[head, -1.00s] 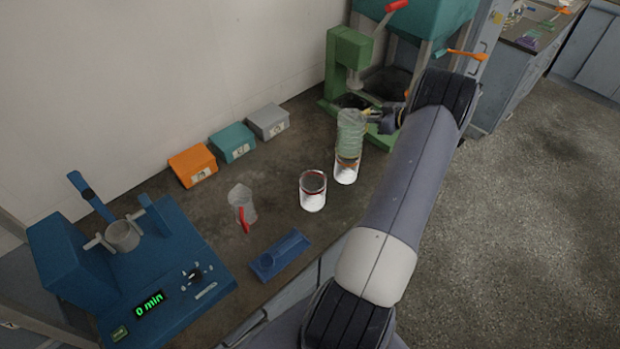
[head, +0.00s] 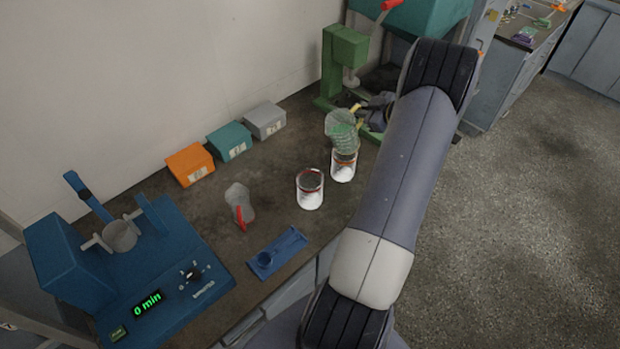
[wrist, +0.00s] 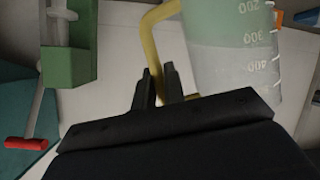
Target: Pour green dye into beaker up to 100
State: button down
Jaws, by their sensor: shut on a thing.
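A clear jug (head: 341,122) with green dye and a yellow handle is held by my gripper (head: 359,108). In the wrist view, my gripper (wrist: 162,88) is shut on the yellow handle, and the jug (wrist: 232,60) shows green dye and marks 200, 300 and 400. I cannot tell whether dye is flowing or the level inside the beaker.
A red-banded beaker (head: 310,190) stands to the left, and a clear jug with a red handle (head: 239,200) beyond it. A blue tray (head: 277,253) lies in front. A green press (head: 344,60) stands behind my gripper. Orange, teal and grey boxes line the wall.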

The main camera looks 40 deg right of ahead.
aim_at(349, 111)
jog(key=shift+s+a+r+n+h, duration=0.15)
jog(key=shift+a+n+h, duration=0.25)
jog(key=shift+a, duration=0.45)
jog(key=shift+s+a+r+n+h, duration=0.1)
jog(key=shift+a+r+n+h, duration=0.5)
jog(key=shift+a+r, duration=0.5)
jog(key=shift+f, duration=0.15)
jog(key=shift+n, duration=0.3)
jog(key=shift+s+a+n+t, duration=0.1)
jog(key=shift+a+n+t, duration=0.25)
jog(key=shift+a, duration=0.25)
jog(key=shift+a+f+n+h, duration=0.25)
jog(key=shift+n+h, duration=0.1)
jog(key=shift+h, duration=0.15)
jog(key=shift+a+f+b, duration=0.25)
jog(key=shift+f+b, duration=0.05)
jog(key=shift+b, duration=1.05)
jog(key=shift+s+a+n+h+b, duration=0.1)
jog(key=shift+a+n+h+b, duration=0.25)
jog(key=shift+b, duration=0.3)
dwell(0.3)
jog(key=shift+d+r, duration=0.1)
jog(key=shift+d, duration=0.05)
